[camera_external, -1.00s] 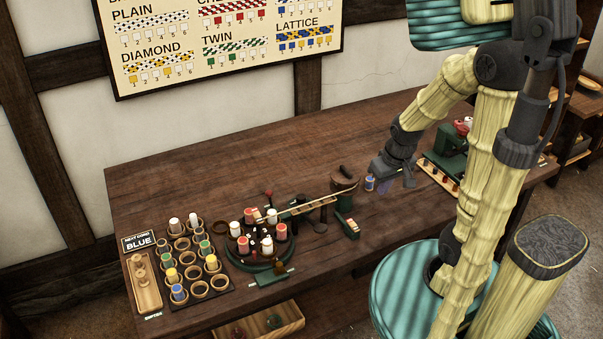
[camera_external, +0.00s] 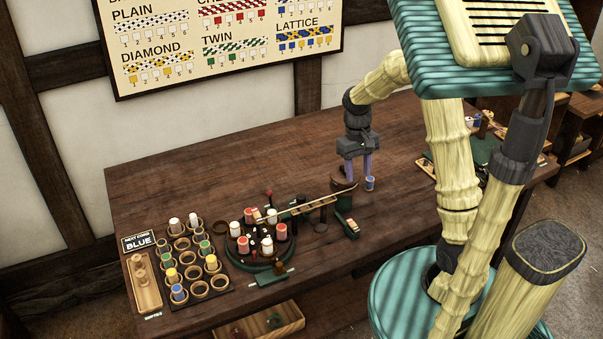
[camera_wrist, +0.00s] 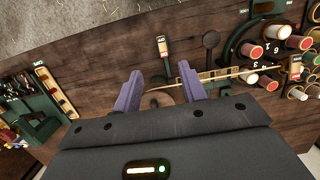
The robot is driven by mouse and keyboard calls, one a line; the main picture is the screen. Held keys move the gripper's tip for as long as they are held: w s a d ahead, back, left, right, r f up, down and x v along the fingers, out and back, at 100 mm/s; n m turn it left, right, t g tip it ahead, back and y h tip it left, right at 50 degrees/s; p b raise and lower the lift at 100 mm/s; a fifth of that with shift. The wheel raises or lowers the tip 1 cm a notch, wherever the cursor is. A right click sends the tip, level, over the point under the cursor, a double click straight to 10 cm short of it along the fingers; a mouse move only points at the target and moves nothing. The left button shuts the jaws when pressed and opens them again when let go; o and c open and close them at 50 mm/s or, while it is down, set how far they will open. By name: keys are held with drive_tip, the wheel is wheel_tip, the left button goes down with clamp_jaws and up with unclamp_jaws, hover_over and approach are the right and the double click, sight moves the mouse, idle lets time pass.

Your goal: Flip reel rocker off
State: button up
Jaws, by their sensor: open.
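A small green rocker (camera_external: 347,226) with a pale and red face stands on the bench in front of the wooden reel (camera_external: 345,186). I take it as the reel rocker. In the wrist view the rocker (camera_wrist: 163,50) lies beyond my fingertips, towards the bench's front edge; its small lettering is hard to read. My gripper (camera_external: 357,179) points down over the reel area, with its two purple fingers apart and nothing between them. In the wrist view my gripper (camera_wrist: 160,72) partly hides the reel (camera_wrist: 160,98). It appears apart from the rocker.
A cord runs from the reel to the round carrier plate (camera_external: 240,262) with several bobbins. A dark round knob (camera_wrist: 210,40) stands beside the rocker. The bench's back is clear.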

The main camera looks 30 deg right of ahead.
sight(356, 229)
drive_tip(key=w+f+g, duration=0.2)
drive_tip(key=w+f, duration=0.1)
drive_tip(key=w, duration=0.2)
drive_tip(key=shift+w+g+b, duration=0.15)
drive_tip(key=shift+g+b, duration=0.25)
drive_tip(key=shift+b, duration=0.05)
drive_tip(key=p+x, duration=0.1)
drive_tip(key=x, duration=1.6)
drive_tip(key=shift+f+p, duration=0.25)
drive_tip(key=shift+p, duration=0.1)
drive_tip(key=shift+c, duration=0.4)
